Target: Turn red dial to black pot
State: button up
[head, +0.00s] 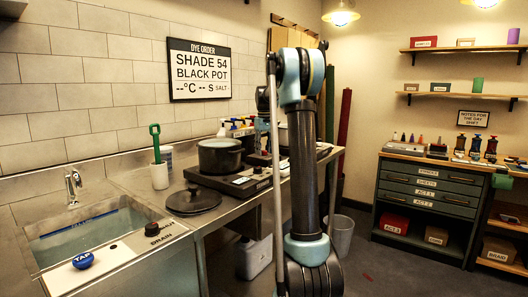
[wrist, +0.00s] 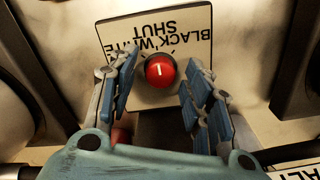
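In the wrist view the red dial (wrist: 160,71) sits on a pale label plate (wrist: 112,42) with BLACK, WHITE and SHUT printed upside down in the picture. Its white mark stands nearly upright in the picture, in line with SHUT. My gripper (wrist: 158,78) is open, one finger on each side of the dial, with gaps showing between fingers and dial. In the head view a black pot (head: 220,157) stands on a hot plate (head: 226,182) on the steel counter. My arm hides the dial and gripper there.
In the wrist view, dark rounded shapes flank the label plate at left (wrist: 30,75) and right (wrist: 298,70). In the head view a black lid (head: 193,200), a white cup with a green-handled tool (head: 159,175) and a sink (head: 85,232) lie left of the pot.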

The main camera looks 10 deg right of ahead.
jog(key=c, duration=0.9)
jog(key=shift+m, duration=0.3)
jog(key=m, duration=0.4)
jog(key=shift+m, duration=2.1)
jog(key=shift+a, duration=0.1)
